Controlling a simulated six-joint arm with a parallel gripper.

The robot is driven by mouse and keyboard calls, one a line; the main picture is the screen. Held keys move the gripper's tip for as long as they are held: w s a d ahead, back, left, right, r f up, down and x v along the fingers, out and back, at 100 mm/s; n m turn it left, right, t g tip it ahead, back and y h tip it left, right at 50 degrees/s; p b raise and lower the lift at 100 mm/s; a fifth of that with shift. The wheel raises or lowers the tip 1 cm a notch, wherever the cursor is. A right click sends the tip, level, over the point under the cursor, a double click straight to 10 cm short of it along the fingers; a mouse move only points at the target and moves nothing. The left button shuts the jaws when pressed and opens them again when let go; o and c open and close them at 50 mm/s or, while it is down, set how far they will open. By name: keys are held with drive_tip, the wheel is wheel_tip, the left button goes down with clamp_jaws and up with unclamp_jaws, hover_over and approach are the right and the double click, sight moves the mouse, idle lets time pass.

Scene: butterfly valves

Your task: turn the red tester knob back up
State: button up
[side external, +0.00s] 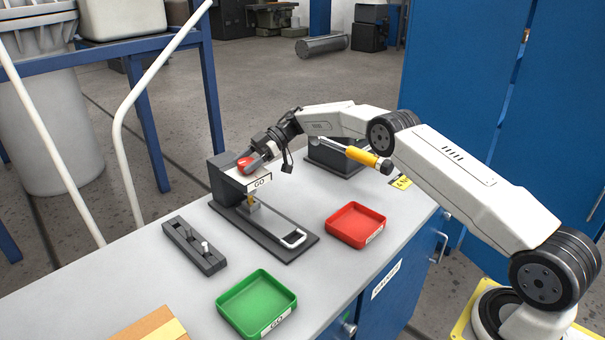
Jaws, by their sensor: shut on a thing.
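The red tester knob (244,164) sits on top of the dark tester (224,180), above a white label reading GO. My gripper (252,163) is shut on the knob, reaching in from the right. The fingers cover part of the knob, and how far it is turned cannot be told. Below the tester head, a small brass-coloured part (251,199) stands above the tester's base plate (275,239). A pale loop handle (293,239) lies at the plate's front end.
A red tray (357,206) stands right of the tester, and a green tray (238,299) marked GO stands in front. A dark rack (194,246) with small pins is at left. Cardboard (150,326) lies at the front edge.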

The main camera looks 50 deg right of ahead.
sight(248, 161)
drive_tip(key=shift+r+n+g, duration=0.1)
drive_tip(key=shift+n+g, duration=0.2)
drive_tip(key=shift+g, duration=0.1)
idle(0.4)
drive_tip(key=o, duration=1.2)
drive_tip(key=shift+v, duration=2.65)
drive_tip(key=shift+a+r, duration=0.15)
drive_tip(key=shift+r, duration=3.25)
